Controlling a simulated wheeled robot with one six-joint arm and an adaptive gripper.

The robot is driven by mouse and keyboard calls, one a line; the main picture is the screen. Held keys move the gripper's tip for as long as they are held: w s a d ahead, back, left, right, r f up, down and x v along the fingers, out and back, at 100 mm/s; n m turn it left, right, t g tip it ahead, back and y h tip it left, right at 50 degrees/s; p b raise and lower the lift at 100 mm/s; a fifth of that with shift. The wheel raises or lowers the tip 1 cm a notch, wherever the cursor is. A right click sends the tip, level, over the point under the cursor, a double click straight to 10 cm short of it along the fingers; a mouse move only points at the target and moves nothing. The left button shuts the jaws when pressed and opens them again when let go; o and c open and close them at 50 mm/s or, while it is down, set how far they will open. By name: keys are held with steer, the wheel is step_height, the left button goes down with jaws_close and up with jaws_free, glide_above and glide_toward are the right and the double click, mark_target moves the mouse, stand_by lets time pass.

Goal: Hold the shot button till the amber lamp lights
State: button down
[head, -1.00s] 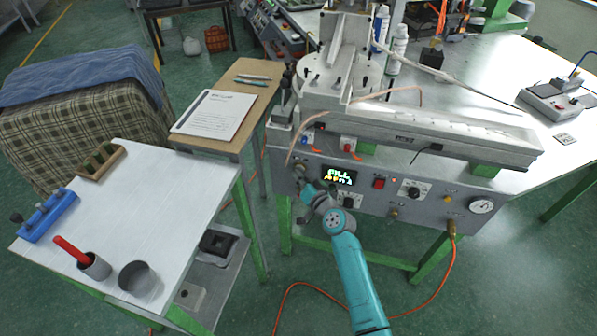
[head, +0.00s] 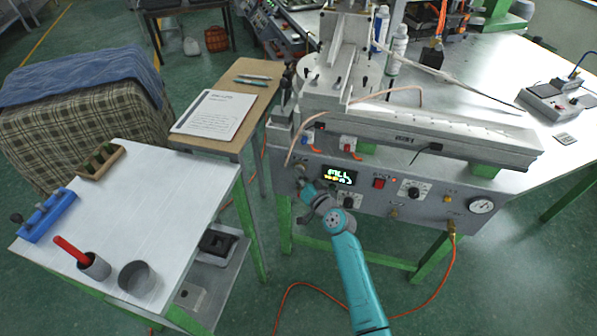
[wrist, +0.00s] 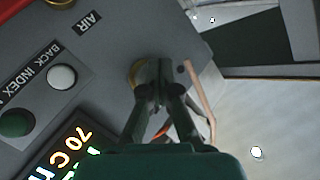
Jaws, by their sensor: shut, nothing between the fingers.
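My gripper (head: 302,184) is shut and empty, with its fingertips at the left part of the grey control panel (head: 361,205). The wrist view shows the closed fingertips (wrist: 157,68) in front of a round fitting with a brass ring (wrist: 136,74). The fingers hide most of this fitting, so I cannot tell whether it is the shot button, whether it is touched or whether it is pressed. A small amber-coloured part (head: 447,199), perhaps the lamp, is at the right of the panel; I cannot tell if it is lit. The display (head: 339,176) glows with green and yellow text.
A red switch (head: 379,183), a dial knob (head: 413,190) and a gauge (head: 481,206) share the panel. A white button (wrist: 62,77) and a dark green button (wrist: 16,123) are left of the fingers. A copper-coloured tube (wrist: 204,88) passes close on the right.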

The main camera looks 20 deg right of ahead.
steer(key=shift+s, duration=0.1)
stand_by(0.7)
steer(key=shift+s+a, duration=0.5)
steer(key=shift+s, duration=0.15)
steer(key=shift+s+a, duration=0.75)
steer(key=shift+s, duration=0.3)
steer(key=shift+s+a, duration=0.7)
steer(key=shift+s, duration=0.3)
steer(key=s+d+f+n+g+h, duration=0.1)
steer(key=s+f, duration=0.1)
steer(key=s, duration=1.3)
steer(key=s+f+n+h, duration=0.1)
steer(key=s+f+h, duration=0.15)
steer(key=s, duration=1.25)
steer(key=s+r+n, duration=0.1)
steer(key=s+r, duration=0.6)
steer(key=s, duration=0.3)
steer(key=s+r+n, duration=0.2)
steer(key=s+r, duration=0.5)
steer(key=s, duration=0.4)
steer(key=shift+s+a+r+y, duration=0.15)
steer(key=shift+s+r+y, duration=0.15)
steer(key=shift+y, duration=0.05)
